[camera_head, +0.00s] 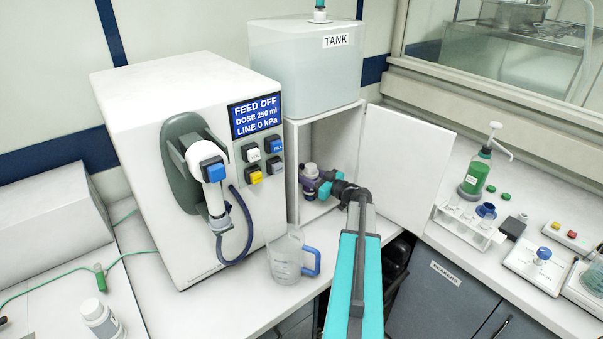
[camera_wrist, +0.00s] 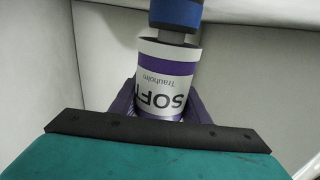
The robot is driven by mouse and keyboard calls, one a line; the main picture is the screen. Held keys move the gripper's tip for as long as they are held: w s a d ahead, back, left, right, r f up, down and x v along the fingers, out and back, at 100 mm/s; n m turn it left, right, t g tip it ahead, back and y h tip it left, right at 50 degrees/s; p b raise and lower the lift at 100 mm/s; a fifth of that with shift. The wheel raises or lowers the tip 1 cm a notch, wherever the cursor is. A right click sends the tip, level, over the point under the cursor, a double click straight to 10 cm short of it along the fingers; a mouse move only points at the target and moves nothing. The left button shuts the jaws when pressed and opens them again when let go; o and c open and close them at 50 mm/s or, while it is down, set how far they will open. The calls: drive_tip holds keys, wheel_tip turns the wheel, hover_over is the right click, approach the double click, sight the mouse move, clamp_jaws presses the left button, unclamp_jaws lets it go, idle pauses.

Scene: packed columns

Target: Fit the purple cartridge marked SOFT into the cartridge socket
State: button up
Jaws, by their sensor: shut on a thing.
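The cartridge (camera_wrist: 166,67) is white with purple bands and the word SOFT, upside down in the wrist view. My gripper (camera_head: 309,187) is inside the open cabinet under the tank, and its purple jaws are shut around the cartridge. A grey neck and a blue collar (camera_wrist: 176,12) show at the cartridge's far end. I cannot tell whether this collar is the cartridge socket or part of the cartridge. In the head view the cartridge is small and partly hidden by my gripper; no socket shows clearly there.
The cabinet's white door (camera_head: 405,150) stands open to the right of my arm. The white machine (camera_head: 185,95) with a FEED OFF display stands at left. A clear jug (camera_head: 285,260) with a blue handle is just left of my arm. The tank (camera_head: 300,70) is above.

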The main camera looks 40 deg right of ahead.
drive_tip(key=o, duration=1.3)
drive_tip(key=shift+f, duration=0.1)
drive_tip(key=s+b, duration=0.1)
drive_tip(key=s, duration=0.3)
drive_tip(key=s+d+b, duration=0.1)
drive_tip(key=s+b, duration=0.1)
drive_tip(key=s, duration=0.3)
drive_tip(key=s+d+b, duration=0.1)
drive_tip(key=s, duration=0.3)
drive_tip(key=shift+s, duration=0.35)
